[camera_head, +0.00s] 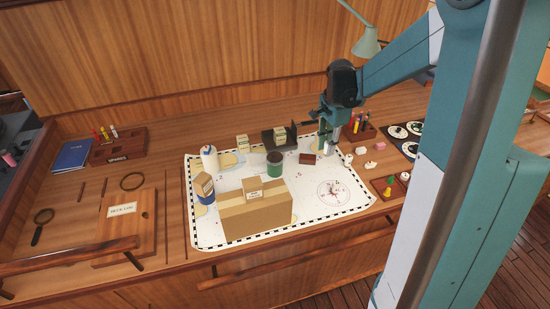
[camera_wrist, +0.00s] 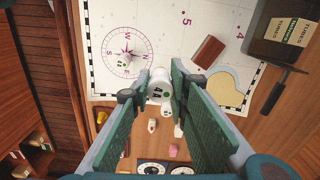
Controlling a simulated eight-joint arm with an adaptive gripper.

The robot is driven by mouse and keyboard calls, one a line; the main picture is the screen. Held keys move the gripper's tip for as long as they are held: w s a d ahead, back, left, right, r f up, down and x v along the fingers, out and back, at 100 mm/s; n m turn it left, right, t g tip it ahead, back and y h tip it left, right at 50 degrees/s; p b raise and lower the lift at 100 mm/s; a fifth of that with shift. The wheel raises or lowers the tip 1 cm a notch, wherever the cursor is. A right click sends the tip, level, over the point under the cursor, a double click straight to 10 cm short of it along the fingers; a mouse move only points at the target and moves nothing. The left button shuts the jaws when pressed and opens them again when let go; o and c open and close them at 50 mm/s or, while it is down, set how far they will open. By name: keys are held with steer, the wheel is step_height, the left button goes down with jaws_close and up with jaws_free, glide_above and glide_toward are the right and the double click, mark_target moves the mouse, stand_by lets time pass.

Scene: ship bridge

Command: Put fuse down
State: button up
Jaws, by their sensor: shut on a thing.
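My gripper (camera_head: 330,140) is above the right back part of the chart mat, pointing down. In the wrist view my gripper (camera_wrist: 159,88) is shut on a small white cylinder with dark marks, which I take to be the fuse (camera_wrist: 160,87). The fuse shows end-on between the two green-padded fingers. In the head view it shows as a pale piece (camera_head: 328,149) under the fingers. I cannot tell whether it touches the mat. The chart mat (camera_head: 232,239) has a compass rose on its right part. A small white piece with dark marks (camera_wrist: 123,60) stands on that rose.
A cardboard box (camera_head: 255,217), a dark green can (camera_head: 274,165) and a white bottle (camera_head: 209,158) stand on the mat. A brown block (camera_head: 306,158) lies left of my gripper. A pen holder (camera_head: 361,134) stands to the right. The mat around the compass rose is mostly clear.

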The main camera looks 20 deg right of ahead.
step_height(320, 180, up, 5)
steer(key=n, duration=0.1)
glide_above(275, 157)
steer(key=shift+a+r, duration=0.1)
steer(key=shift+r, duration=0.05)
steer(key=shift+f, duration=2.95)
steer(key=shift+f, duration=0.1)
steer(key=shift+f, duration=1.95)
steer(key=shift+f, duration=0.25)
steer(key=o, duration=0.9)
steer(key=shift+r, duration=0.1)
steer(key=shift+r, duration=0.1)
